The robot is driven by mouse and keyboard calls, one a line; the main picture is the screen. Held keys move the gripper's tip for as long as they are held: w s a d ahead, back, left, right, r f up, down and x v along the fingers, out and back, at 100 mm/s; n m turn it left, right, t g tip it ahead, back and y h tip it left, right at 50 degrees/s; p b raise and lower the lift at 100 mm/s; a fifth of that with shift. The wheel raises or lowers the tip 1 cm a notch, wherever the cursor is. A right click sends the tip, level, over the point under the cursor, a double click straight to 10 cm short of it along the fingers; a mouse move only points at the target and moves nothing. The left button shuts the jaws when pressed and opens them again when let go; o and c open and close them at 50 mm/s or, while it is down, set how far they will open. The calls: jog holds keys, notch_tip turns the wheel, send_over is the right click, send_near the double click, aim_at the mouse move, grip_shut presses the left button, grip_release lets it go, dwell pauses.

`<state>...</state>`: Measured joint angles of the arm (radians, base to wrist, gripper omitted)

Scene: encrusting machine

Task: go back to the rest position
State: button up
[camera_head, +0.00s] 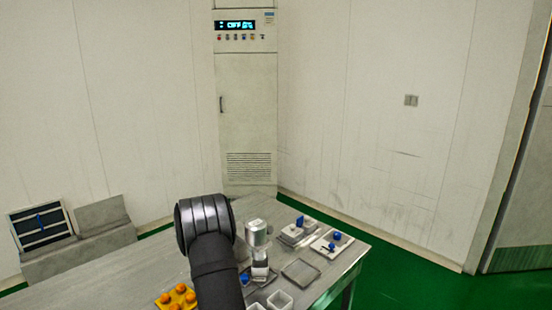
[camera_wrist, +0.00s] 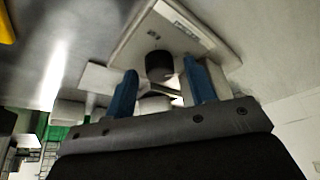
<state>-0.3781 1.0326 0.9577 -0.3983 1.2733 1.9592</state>
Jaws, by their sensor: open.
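My gripper shows in the wrist view (camera_wrist: 160,88), with its two blue fingers apart and nothing held between them. A dark round part (camera_wrist: 159,65) on a pale, plate-like body (camera_wrist: 185,35) shows beyond the gap between the fingers; I cannot tell how far away it is. In the head view my dark arm rises from the bottom edge over the table, and the gripper cannot be made out clearly there.
The metal table (camera_head: 120,272) carries a silver and white cylindrical device (camera_head: 257,240), orange balls (camera_head: 177,297), white containers (camera_head: 280,299), a grey tray (camera_head: 301,272) and a pale tray with blue items (camera_head: 332,243). A tall control cabinet (camera_head: 247,120) stands behind. Green floor lies right.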

jog(key=n+t, duration=0.1)
jog(key=n, duration=0.3)
jog(key=shift+s+t, duration=0.1)
jog(key=shift+t, duration=0.2)
jog(key=n, duration=0.2)
jog(key=n+t+y, duration=0.1)
jog(key=n, duration=0.1)
jog(key=shift+s+d+y, duration=0.1)
jog(key=shift+d+y, duration=0.05)
jog(key=shift+y, duration=0.15)
jog(key=shift+d+n+t+y, duration=0.1)
jog(key=shift+n+t+y, duration=0.35)
jog(key=shift+n, duration=1.25)
jog(key=shift+d+n+t+y, duration=0.15)
jog(key=shift+n+y, duration=0.5)
jog(key=shift+n, duration=1.05)
jog(key=shift+a, duration=0.15)
